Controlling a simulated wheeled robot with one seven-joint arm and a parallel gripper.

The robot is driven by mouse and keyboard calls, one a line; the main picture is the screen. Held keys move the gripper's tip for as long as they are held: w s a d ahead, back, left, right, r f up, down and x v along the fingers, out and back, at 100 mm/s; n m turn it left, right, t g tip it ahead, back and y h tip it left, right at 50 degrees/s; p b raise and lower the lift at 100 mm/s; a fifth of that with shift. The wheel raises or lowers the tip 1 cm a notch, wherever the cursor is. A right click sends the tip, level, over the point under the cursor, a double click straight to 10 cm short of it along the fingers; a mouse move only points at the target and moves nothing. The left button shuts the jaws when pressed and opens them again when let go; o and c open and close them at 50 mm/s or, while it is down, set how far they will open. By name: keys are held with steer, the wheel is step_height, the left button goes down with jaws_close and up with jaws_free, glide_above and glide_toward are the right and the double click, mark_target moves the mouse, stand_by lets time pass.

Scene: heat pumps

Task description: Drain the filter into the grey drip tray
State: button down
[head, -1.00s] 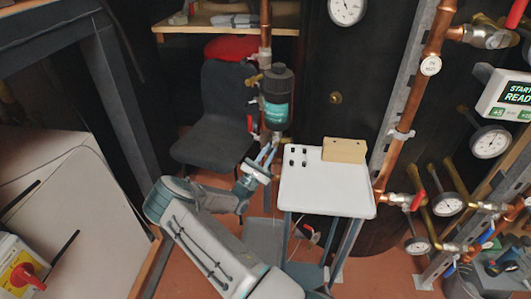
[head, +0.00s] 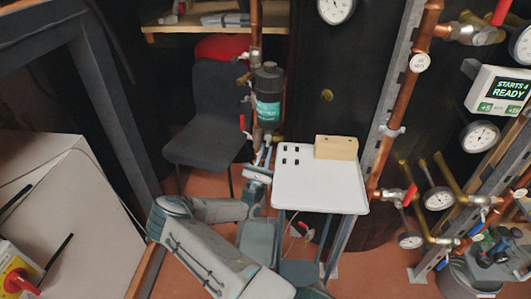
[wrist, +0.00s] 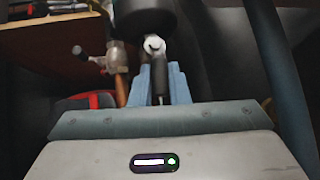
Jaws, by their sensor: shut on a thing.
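The filter (head: 268,97) is a black upright canister with a teal label, on the copper pipework in front of the chair. My gripper (head: 262,154) is directly below it, its blue fingers pointing up. In the wrist view, the fingers (wrist: 160,84) are shut on a dark, narrow stem (wrist: 159,73) under the filter's black underside (wrist: 146,18). A pale round fitting (wrist: 154,44) sits just above the stem. Whether the stem is a drain valve handle, and whether any water flows, I cannot tell. I cannot clearly make out the grey drip tray; my arm hides part of the floor below.
A white-topped cart (head: 320,190) stands close right of my gripper, carrying a wooden block (head: 336,147) and small black pieces. A dark chair (head: 208,115) is behind left. Red-handled valves and gauges (head: 438,198) line the right. A grey bucket (head: 462,282) stands lower right.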

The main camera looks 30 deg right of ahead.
steer(key=c, duration=1.4)
jaws_free()
steer(key=v, duration=1.4)
steer(key=shift+r, duration=0.1)
